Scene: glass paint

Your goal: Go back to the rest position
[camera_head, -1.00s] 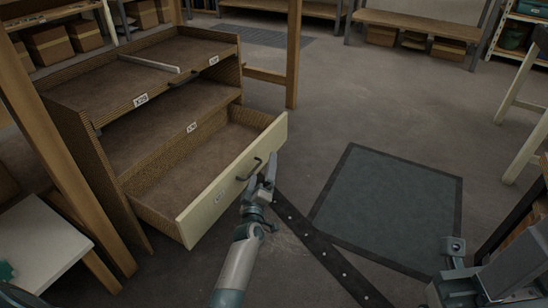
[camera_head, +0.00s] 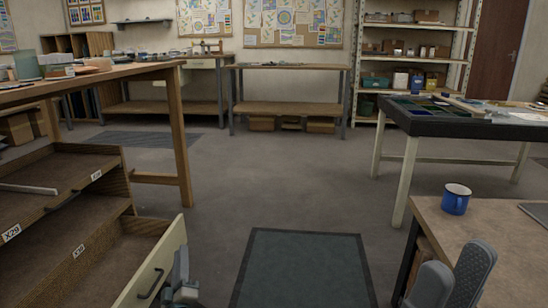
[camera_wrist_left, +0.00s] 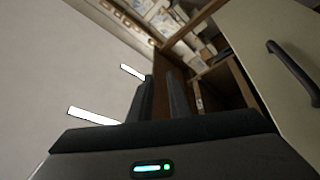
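In the head view my left gripper (camera_head: 181,276) is low, just right of the open drawer (camera_head: 165,250) and its dark handle (camera_head: 150,283). In the left wrist view, its two dark fingers (camera_wrist_left: 161,95) stand a little apart with nothing between them. The handle shows there at the right (camera_wrist_left: 293,72), clear of the fingers. My right gripper (camera_head: 453,268) is large at the lower right of the head view, its two grey fingers spread and empty.
A wooden bench (camera_head: 500,232) with a blue mug (camera_head: 456,199) stands at the right, close behind my right gripper. A dark-topped table (camera_head: 450,125) is beyond it. A wooden table (camera_head: 90,77) stands over the drawer unit at the left. The middle floor around the grey mat (camera_head: 300,265) is clear.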

